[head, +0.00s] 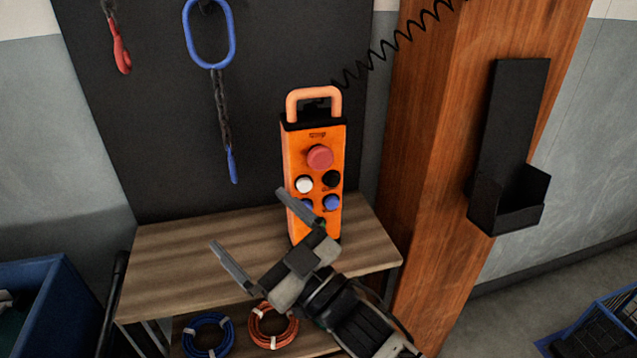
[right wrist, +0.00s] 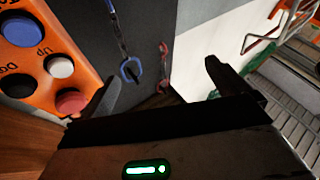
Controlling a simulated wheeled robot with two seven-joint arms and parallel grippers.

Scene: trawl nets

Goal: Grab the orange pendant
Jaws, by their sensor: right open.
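The orange pendant (head: 316,145) stands upright on the wooden shelf in the head view. It has a loop handle on top, a red button, and white, black and blue buttons. My right gripper (head: 249,230) is open and empty, in front of the pendant's lower part, with its fingers pointing up and left. One finger overlaps the pendant in the picture; whether it touches cannot be told. In the right wrist view the pendant (right wrist: 45,45) is at the upper left, beside the left finger and not between the fingers (right wrist: 160,92). My left gripper is not in view.
The wooden shelf (head: 170,258) carries the pendant; blue and orange coils lie below it. A wooden post (head: 430,150) with a black holder (head: 510,150) stands to the right. A coiled cord (head: 400,40) runs above. A blue ring with chain (head: 209,65) hangs on the dark panel.

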